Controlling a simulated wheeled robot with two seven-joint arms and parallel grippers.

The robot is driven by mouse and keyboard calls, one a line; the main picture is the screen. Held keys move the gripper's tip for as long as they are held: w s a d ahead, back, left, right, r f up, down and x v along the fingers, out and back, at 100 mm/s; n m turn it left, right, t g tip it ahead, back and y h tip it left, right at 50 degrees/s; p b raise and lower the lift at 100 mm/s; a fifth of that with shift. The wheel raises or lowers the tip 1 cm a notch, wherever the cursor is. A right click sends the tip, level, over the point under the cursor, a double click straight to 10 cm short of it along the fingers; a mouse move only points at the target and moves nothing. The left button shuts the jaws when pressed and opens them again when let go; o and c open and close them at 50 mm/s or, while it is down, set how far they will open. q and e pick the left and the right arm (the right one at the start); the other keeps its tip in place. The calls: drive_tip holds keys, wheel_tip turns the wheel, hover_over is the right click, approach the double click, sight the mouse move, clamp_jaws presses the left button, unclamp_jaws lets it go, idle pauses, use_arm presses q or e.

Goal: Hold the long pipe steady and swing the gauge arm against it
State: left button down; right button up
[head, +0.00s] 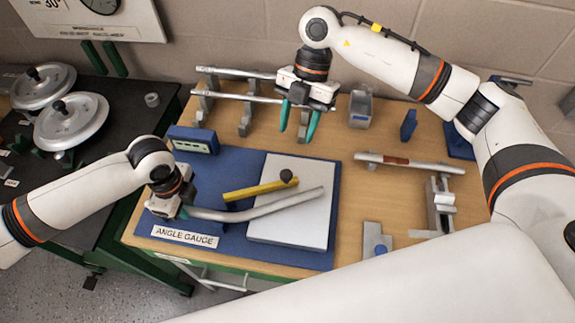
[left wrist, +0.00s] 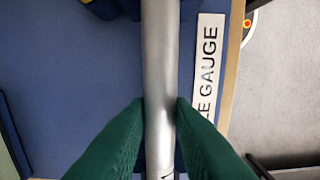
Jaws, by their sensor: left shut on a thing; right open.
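The long pipe (head: 256,212) is grey and slightly bent. It reaches from my left gripper (head: 180,212) across the blue mat onto the light plate (head: 290,228). My left gripper is shut on the pipe near its left end; in the left wrist view the green fingers (left wrist: 160,125) press on both sides of the pipe (left wrist: 160,60). The yellow gauge arm (head: 255,191) lies on the plate behind the pipe, with a dark knob (head: 287,176) near its right end. A gap between arm and pipe narrows to the right. My right gripper (head: 296,128) is open and empty, behind the plate.
The blue mat (head: 225,165) carries an "ANGLE GAUGE" label (head: 185,236) and a blue box (head: 193,140). Pipes on a rack (head: 243,118) stand behind, near my right gripper. Another pipe on a holder (head: 410,163) is at the right.

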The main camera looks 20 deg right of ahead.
sight(286, 173)
drive_tip(key=x, duration=1.1)
drive_tip(key=shift+f, duration=0.15)
